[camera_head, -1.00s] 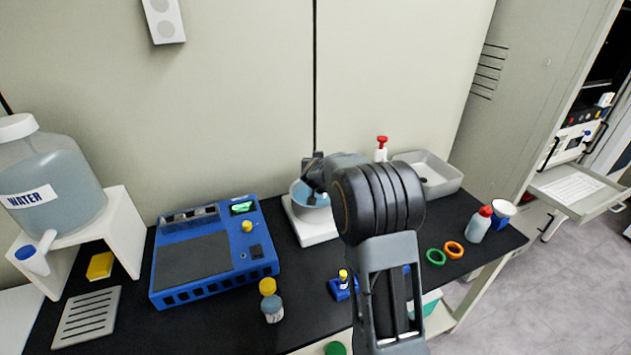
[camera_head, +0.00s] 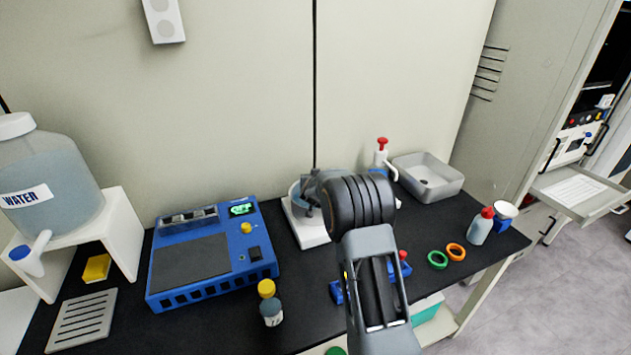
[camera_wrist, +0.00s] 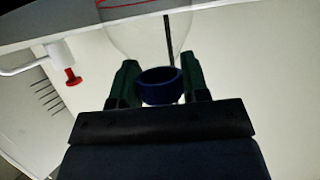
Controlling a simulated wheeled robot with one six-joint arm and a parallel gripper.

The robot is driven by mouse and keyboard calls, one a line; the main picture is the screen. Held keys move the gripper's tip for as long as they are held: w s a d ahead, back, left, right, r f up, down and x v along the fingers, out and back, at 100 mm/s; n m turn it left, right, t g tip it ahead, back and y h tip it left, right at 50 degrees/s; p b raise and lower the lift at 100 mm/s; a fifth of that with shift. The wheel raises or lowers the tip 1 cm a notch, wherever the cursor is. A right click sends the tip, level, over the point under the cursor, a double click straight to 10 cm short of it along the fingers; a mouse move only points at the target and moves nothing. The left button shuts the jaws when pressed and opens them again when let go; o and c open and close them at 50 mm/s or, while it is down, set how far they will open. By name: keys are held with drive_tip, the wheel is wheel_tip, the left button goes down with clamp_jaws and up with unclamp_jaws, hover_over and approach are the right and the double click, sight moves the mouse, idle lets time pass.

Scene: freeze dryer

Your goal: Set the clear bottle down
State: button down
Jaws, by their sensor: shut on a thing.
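The clear bottle (camera_wrist: 135,35) shows in the wrist view as a round transparent body with a dark blue ring (camera_wrist: 160,86) at its neck. My gripper (camera_wrist: 159,66) is shut on the neck, with a dark green finger on each side of the blue ring. In the head view my gripper (camera_head: 309,193) is over the white-based device (camera_head: 313,232) with a round bowl, behind my wrist. The bottle is hard to make out there. Whether its bottom touches anything cannot be told.
A red-topped pump bottle (camera_head: 381,155) and a grey basin (camera_head: 436,183) stand to the right of my gripper. A blue machine (camera_head: 212,258) is on the left. A yellow-capped jar (camera_head: 271,312) stands in front. Green (camera_head: 437,260) and orange (camera_head: 456,252) rings lie at the right.

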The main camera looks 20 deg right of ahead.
drive_tip(key=c, duration=0.6)
unclamp_jaws()
drive_tip(key=shift+f, duration=0.1)
drive_tip(key=shift+s+r, duration=0.1)
drive_tip(key=shift+r, duration=0.1)
drive_tip(key=s+a+r+n+g+y, duration=0.1)
drive_tip(key=s+a+r+n+y, duration=0.2)
drive_tip(key=s+a, duration=0.55)
drive_tip(key=s+a+r+g+y, duration=0.1)
drive_tip(key=s+a+r+y, duration=0.3)
drive_tip(key=s, duration=0.7)
drive_tip(key=s+a+f+n+g+h, duration=0.1)
drive_tip(key=s+g, duration=0.5)
drive_tip(key=s, duration=1.4)
drive_tip(key=shift+s+a+f+n+g+h+b, duration=0.3)
drive_tip(key=shift+s+a+g, duration=0.1)
drive_tip(key=shift+a, duration=0.1)
